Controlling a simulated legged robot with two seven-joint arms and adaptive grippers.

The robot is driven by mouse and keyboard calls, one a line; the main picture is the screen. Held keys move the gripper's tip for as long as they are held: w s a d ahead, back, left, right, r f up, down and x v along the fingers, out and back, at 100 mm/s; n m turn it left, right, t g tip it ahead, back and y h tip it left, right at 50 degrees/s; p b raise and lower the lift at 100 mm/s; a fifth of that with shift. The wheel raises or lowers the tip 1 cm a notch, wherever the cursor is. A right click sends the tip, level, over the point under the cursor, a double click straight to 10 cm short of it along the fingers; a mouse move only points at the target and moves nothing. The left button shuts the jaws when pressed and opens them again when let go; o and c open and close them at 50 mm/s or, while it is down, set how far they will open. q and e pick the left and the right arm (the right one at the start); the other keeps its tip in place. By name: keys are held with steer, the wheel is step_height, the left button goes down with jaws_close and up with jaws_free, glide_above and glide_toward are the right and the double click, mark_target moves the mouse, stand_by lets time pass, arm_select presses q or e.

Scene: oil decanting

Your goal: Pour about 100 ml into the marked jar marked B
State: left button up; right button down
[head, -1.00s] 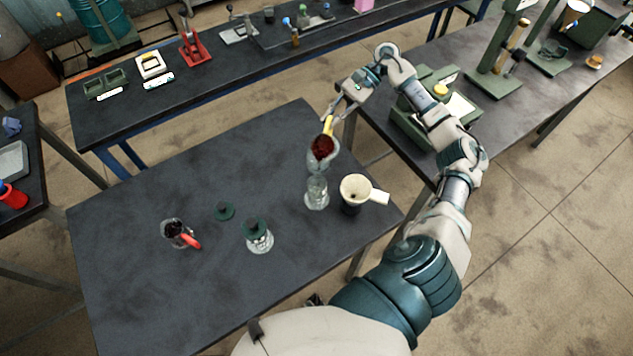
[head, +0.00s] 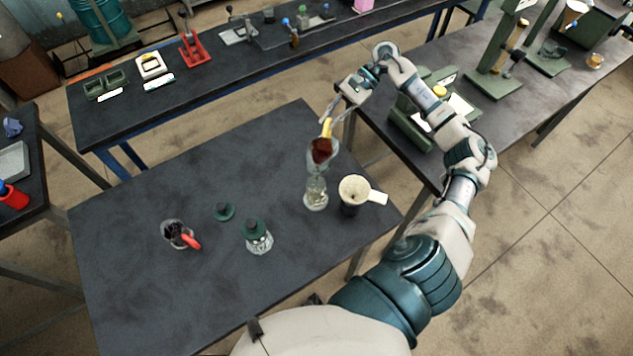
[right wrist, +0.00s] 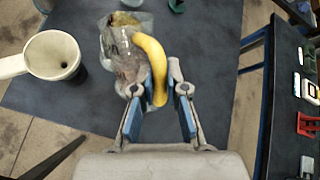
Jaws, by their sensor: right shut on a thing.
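My right gripper (head: 336,114) is shut on the yellow handle (head: 327,128) of a clear jug (head: 322,157) holding dark red-brown liquid. The jug is tilted above an open clear jar (head: 316,194). I cannot tell whether liquid is flowing or whether jug and jar touch. In the right wrist view, the yellow handle (right wrist: 153,58) lies between the fingers (right wrist: 160,98), and the jug (right wrist: 124,55) overlaps the jar beyond. A second clear jar (head: 259,243) wears a dark green lid (head: 254,229). No letter is readable on either jar. My left gripper is out of view.
A loose green lid (head: 223,211) and a red-handled jug (head: 177,232) with dark contents stand left on the table (head: 130,285). A cream funnel-like cup (head: 355,188) with a white handle is close right of the open jar. The table's front left is clear.

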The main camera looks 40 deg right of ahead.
steer(key=shift+a+r, duration=0.1)
steer(key=shift+r, duration=0.1)
steer(key=shift+s+a+r+h, duration=0.1)
steer(key=shift+a+r+h, duration=0.1)
steer(key=shift+a+h, duration=0.1)
steer(key=shift+d+t, duration=0.2)
steer(key=shift+t, duration=0.1)
steer(key=shift+s+a+n+h, duration=0.15)
steer(key=shift+a+n+h, duration=0.2)
steer(key=shift+h, duration=0.45)
steer(key=shift+s+a+r+n+t+h, duration=0.1)
steer(key=shift+r+n+t+h, duration=0.05)
steer(key=shift+r+t+h, duration=0.2)
steer(key=shift+s+a+r+n+t+h, duration=0.1)
steer(key=shift+r+t+h, duration=0.15)
steer(key=shift+r, duration=0.15)
stand_by(0.6)
steer(key=shift+a, duration=0.1)
